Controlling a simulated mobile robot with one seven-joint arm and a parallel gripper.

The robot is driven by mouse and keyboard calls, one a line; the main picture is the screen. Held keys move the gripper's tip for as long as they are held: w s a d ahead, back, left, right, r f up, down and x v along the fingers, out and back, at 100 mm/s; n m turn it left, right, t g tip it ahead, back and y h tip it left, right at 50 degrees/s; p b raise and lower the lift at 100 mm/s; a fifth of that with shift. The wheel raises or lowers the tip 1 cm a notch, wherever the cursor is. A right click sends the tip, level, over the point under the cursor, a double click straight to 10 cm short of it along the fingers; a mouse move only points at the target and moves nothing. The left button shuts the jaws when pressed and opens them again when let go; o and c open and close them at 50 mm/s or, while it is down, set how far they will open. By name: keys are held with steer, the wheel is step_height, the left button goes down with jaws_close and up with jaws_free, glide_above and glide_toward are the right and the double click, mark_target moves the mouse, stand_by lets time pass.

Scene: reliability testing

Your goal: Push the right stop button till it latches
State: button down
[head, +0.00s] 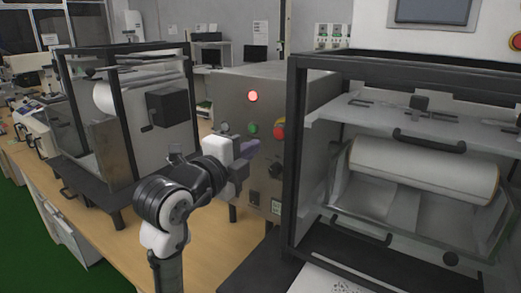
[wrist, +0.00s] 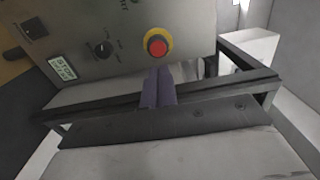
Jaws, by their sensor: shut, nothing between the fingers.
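A red stop button with a yellow surround (head: 279,129) is on the front of the grey control box (head: 228,90) in the head view. A red button in a yellow ring shows in the wrist view (wrist: 157,43), just beyond my fingertips. Another red and yellow stop button (head: 516,41) is cut off at the right edge of the head view, on a white panel. My gripper (head: 254,144) is shut and empty, with purple fingers in front of the box, below and left of its button. The fingers also show in the wrist view (wrist: 160,74); I cannot tell whether they touch anything.
The box has a lit red lamp (head: 253,96), a green button (head: 252,128) and a black knob (head: 254,197). A black-framed machine with a white roll (head: 424,168) stands close on the right. Another framed machine (head: 125,125) stands on the wooden bench (head: 115,222) at left.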

steer(key=b+v, duration=0.1)
steer(key=v, duration=0.4)
steer(key=shift+s, duration=0.1)
steer(key=shift+a, duration=0.1)
stand_by(0.3)
